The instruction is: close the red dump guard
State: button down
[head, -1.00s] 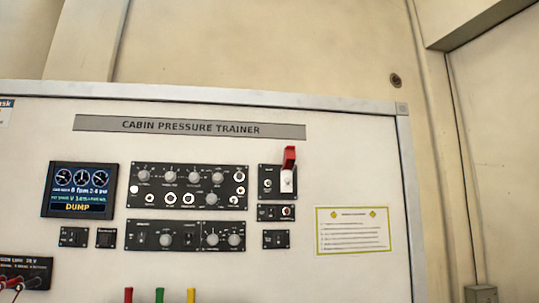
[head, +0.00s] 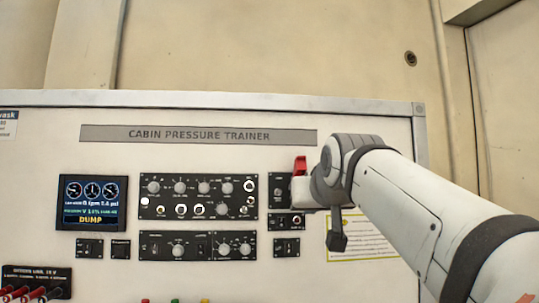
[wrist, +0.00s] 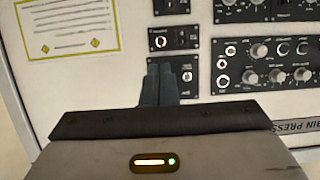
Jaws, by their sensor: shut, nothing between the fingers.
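The red dump guard (head: 300,165) stands raised at the top of its small black panel (head: 277,188) in the head view. In the wrist view, which shows the board upside down, the same panel (wrist: 187,66) lies just beyond my fingers; the guard is not visible there. My gripper (wrist: 161,70) is shut and empty, its dark fingers together in front of that panel. In the head view the fingers are hidden by my wrist, and I cannot tell whether they touch the guard.
A larger knob panel (head: 198,217) lies left of the guard's panel. A small switch panel (head: 285,222) sits just below it. A display (head: 91,203) reads DUMP. A placard (head: 365,247) is partly behind my arm. Open board lies above the guard.

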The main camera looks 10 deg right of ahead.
notch_tip(320, 180, up, 16)
jog(key=s+t+p, duration=0.2)
jog(key=t, duration=0.1)
jog(key=p, duration=0.4)
send_over(300, 167)
jog(key=s+f, duration=0.2)
jog(key=f, duration=0.1)
jog(key=shift+s+d+f+b, duration=0.1)
jog(key=shift+f+b, duration=0.2)
jog(key=shift+b, duration=0.05)
